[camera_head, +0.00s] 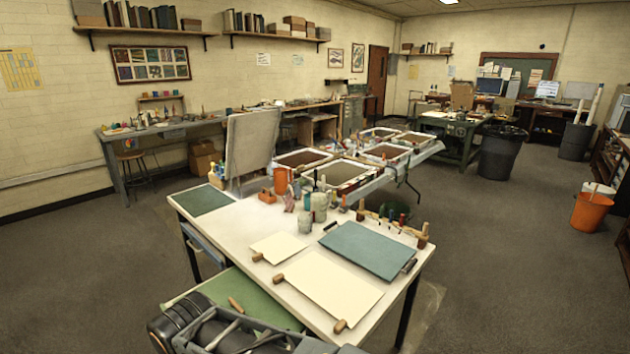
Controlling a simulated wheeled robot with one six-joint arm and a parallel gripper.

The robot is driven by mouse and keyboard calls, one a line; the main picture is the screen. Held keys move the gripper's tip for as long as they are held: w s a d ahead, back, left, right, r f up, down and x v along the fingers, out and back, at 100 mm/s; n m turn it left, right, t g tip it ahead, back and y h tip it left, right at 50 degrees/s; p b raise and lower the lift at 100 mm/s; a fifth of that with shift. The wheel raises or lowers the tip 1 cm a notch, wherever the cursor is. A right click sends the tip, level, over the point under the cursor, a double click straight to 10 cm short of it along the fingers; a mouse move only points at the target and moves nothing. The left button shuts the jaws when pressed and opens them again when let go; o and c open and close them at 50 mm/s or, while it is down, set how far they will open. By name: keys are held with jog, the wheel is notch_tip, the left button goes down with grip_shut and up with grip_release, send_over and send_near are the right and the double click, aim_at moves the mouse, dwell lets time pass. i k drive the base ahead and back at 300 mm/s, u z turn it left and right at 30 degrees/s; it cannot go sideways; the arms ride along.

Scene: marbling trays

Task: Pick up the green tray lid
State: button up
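A flat blue-green panel (372,249) lies on the right of the white-topped table, with small dark pieces at two of its corners. A dark green flat panel (205,200) lies at the table's far left corner. A lighter green board (262,302) lies lower down, at the table's near left, with a small brown wooden piece on it. I cannot tell for sure which of these is the green tray lid. Dark and grey parts at the bottom edge look like my arm and partly cover the green board.
The white table (235,232) also holds two cream sheets (328,286) with wooden pieces at their corners, jars (305,221), an orange container (280,181) and a brush rack (395,226). Framed trays (340,172) stand behind. A black bin (502,152) stands farther right. Floor is open at right.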

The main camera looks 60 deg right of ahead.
aim_at(234, 290)
jog(key=u, duration=0.65)
jog(key=i, duration=0.85)
jog(key=z, duration=2.9)
jog(key=i, duration=0.5)
jog(key=z, duration=0.1)
jog(key=k, duration=0.5)
jog(key=u, duration=2.3)
jog(key=i, duration=0.8)
jog(key=z, duration=0.05)
